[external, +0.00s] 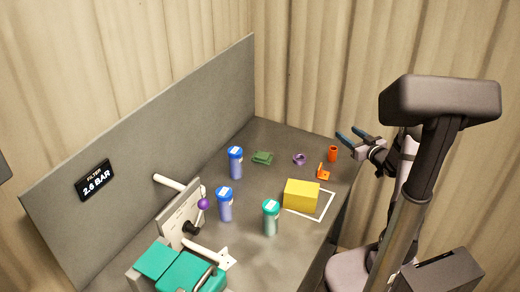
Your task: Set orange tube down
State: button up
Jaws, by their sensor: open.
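The orange tube (333,154) is a short cylinder standing upright on the grey bench near its right edge. My gripper (349,134) is open, with two dark blue-tipped fingers apart and nothing visible between them. The fingertips show just above and to the right of the tube in the external view. The tube appears clear of the fingers, though the exact height gap cannot be told from this angle.
An orange bracket (323,172), a purple ring (299,159) and a green part (262,158) lie near the tube. A yellow block (301,195) sits on a white outline. Two blue bottles (235,162) and a teal-capped bottle (270,218) stand further left.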

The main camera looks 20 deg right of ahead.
jog(key=w+d+f+m+g+h+p, duration=0.1)
jog(key=w+d+m+g+h+p, duration=0.1)
jog(key=w+d+g+h+p, duration=0.25)
notch_tip(320, 180, up, 2)
jog(key=m+g+y+p, duration=0.2)
jog(key=g, duration=0.5)
send_over(335, 151)
jog(key=shift+f+p, duration=0.6)
jog(key=shift+f, duration=3.05)
jog(key=shift+f, duration=0.1)
jog(key=shift+p+x, duration=1.5)
jog(key=shift+x, duration=1)
jog(key=shift+s+a, duration=0.1)
jog(key=shift+s, duration=0.05)
